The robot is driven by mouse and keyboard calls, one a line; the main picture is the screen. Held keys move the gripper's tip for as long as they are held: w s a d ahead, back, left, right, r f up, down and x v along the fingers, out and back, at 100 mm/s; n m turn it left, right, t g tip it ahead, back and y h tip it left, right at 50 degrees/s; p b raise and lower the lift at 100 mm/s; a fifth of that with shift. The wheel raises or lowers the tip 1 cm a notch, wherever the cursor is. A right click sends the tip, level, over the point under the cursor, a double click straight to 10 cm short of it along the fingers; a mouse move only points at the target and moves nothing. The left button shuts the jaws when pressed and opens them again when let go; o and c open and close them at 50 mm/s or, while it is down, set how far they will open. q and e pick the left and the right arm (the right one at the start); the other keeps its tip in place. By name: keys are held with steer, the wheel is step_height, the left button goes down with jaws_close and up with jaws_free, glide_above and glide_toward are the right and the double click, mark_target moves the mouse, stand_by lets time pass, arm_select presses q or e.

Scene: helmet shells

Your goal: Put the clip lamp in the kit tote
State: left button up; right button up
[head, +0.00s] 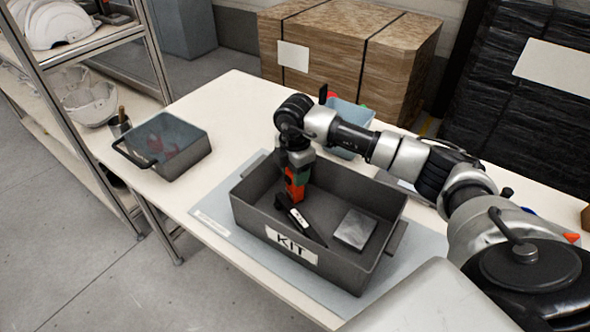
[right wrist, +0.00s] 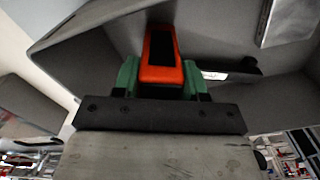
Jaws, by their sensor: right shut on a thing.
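The kit tote (head: 262,225) is a dark grey open box with a KIT label on its front, on a grey mat on the table. My right gripper (head: 298,174) points down inside the tote, near its back left. It is shut on an orange and black thing, which I take for the clip lamp (head: 291,190). In the right wrist view the clip lamp (right wrist: 162,58) sits between the green fingers (right wrist: 160,75). I cannot tell whether it touches the tote floor. My left gripper is not in view.
In the tote lie a black tool with a white patch (head: 300,218) and a silver-grey box (head: 354,229). A grey bin (head: 182,164) with reddish contents stands left on the table. A light blue bin (head: 345,153) stands behind my arm. The table between the bins is clear.

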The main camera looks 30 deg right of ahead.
steer(key=shift+f, duration=0.2)
steer(key=o, duration=1)
steer(key=shift+c, duration=0.2)
steer(key=shift+r, duration=0.2)
step_height(320, 180, up, 12)
steer(key=shift+b, duration=0.45)
